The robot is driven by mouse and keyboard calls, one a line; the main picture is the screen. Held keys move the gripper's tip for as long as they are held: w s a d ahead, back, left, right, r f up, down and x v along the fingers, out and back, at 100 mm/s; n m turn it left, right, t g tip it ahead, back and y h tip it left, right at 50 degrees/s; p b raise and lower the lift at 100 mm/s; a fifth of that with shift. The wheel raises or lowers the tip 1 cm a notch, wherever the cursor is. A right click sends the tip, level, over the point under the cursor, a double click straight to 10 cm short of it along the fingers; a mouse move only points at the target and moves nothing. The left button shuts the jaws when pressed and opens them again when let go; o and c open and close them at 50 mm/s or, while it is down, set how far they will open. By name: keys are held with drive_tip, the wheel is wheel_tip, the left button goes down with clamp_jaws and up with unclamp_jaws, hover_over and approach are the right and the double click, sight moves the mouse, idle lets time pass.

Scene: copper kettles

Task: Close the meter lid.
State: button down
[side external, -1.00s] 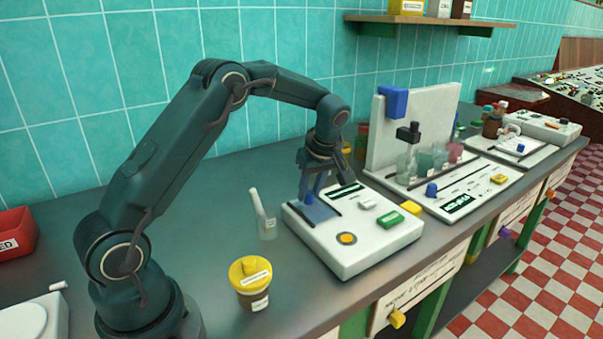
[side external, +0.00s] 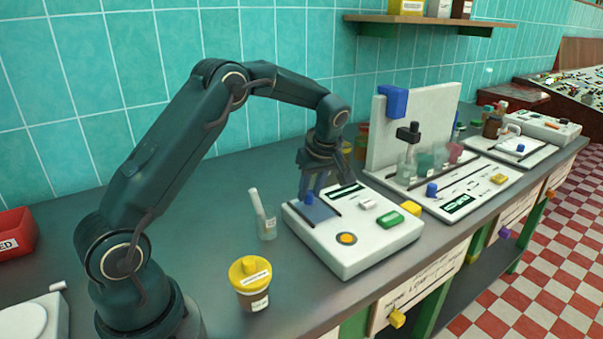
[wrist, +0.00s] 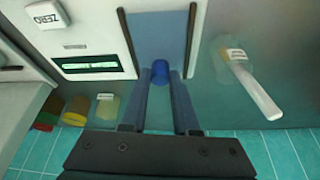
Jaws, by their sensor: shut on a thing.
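In the wrist view the lid (wrist: 160,33) is a blue panel beside the display. A round blue knob (wrist: 160,70) is at the lid's near edge. My gripper (wrist: 161,76) is shut on this knob, one finger on each side. In the side view my gripper (side external: 311,199) reaches down onto the lid, partly covering it and the knob.
A yellow-capped jar (side external: 250,283) stands in front. Another white device (side external: 452,190) with a tall back panel is close on the right.

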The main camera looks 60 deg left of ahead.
approach(334, 227)
drive_tip(key=x, duration=0.4)
drive_tip(key=shift+a+f, duration=0.15)
drive_tip(key=shift+f, duration=0.2)
drive_tip(key=c, duration=0.6)
unclamp_jaws()
drive_tip(key=shift+c, duration=0.2)
drive_tip(key=shift+v, duration=2.55)
drive_tip(key=shift+w, duration=0.1)
